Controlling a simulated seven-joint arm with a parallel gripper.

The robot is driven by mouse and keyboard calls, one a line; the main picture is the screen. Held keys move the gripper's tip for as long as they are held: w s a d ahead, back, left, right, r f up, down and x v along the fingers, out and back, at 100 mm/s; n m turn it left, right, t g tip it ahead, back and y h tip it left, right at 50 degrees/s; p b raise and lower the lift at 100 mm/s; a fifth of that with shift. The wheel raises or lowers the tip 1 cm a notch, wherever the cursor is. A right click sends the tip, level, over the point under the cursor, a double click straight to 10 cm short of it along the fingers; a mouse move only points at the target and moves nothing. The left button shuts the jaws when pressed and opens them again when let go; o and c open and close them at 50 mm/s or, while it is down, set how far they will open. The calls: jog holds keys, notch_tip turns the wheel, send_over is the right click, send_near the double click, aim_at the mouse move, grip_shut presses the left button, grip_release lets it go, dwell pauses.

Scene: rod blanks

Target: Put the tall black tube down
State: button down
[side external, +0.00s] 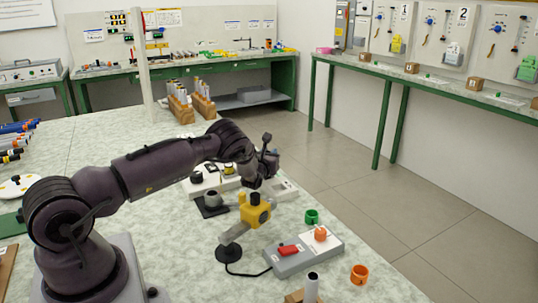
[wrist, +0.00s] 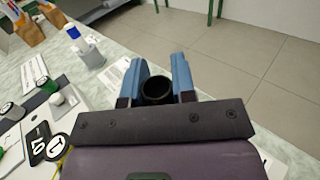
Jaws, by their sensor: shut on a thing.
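My gripper (wrist: 158,76) has two blue fingers, closed on either side of the black tube (wrist: 157,90). In the wrist view I look onto the tube's round open top end; its length below is hidden.
A yellow clamp on a stand (side external: 255,212) is close to the gripper. A grey box with a red switch (side external: 300,252), a green ring (side external: 311,216) and an orange ring (side external: 359,274) are nearer the front. Wooden racks with rods (side external: 181,110) stand at the back.

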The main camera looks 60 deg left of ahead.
jog(key=c, duration=0.9)
grip_release()
jog(key=shift+f, duration=0.1)
jog(key=shift+c, duration=0.2)
